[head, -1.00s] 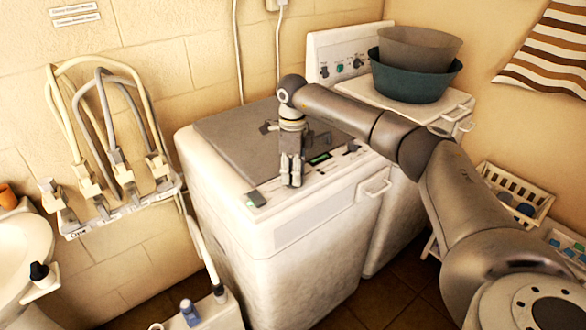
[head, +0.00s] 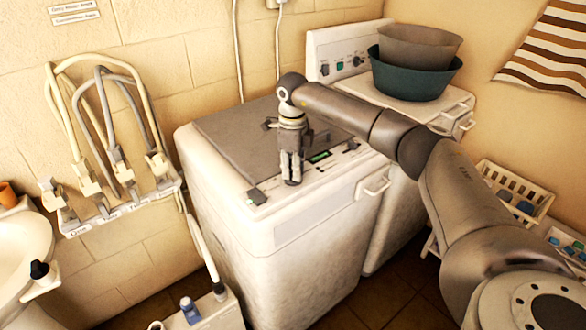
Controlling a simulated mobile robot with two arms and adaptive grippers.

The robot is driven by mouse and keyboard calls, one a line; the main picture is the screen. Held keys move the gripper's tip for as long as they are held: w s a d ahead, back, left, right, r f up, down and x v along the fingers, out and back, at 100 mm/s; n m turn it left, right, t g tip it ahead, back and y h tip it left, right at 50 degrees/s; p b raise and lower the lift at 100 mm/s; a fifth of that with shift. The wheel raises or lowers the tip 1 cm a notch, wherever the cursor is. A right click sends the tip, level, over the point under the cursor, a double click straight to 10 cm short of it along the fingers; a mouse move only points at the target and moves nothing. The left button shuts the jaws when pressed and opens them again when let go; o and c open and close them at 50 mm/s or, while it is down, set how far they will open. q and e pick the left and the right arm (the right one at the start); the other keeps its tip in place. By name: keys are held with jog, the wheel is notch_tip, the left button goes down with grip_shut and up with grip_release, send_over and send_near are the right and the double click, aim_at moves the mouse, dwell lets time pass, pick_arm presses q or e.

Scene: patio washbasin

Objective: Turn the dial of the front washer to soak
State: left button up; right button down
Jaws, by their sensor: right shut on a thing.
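The front washer (head: 315,245) is a white top-loader with a grey lid (head: 225,140) and a control strip along its front top edge. The strip carries a small green display (head: 320,157) and a dark button at its left end (head: 256,196). My right gripper (head: 291,181) points down onto the strip, just left of the display. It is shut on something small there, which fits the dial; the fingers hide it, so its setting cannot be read. My left gripper is not in view.
A second washer (head: 345,55) stands behind, with dark knobs on its panel and stacked basins (head: 415,75) on top. Hoses (head: 110,130) hang on the left wall. A sink (head: 22,245) is at left; a white basket (head: 515,195) is at right.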

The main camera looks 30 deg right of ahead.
jog(key=m, duration=0.7)
jog(key=shift+m, duration=0.4)
jog(key=m+p, duration=0.1)
jog(key=m, duration=0.5)
jog(key=shift+r+m, duration=0.1)
jog(key=shift+m, duration=0.3)
jog(key=c, duration=1.5)
grip_release()
jog(key=shift+o, duration=0.2)
notch_tip(320, 180, up, 12)
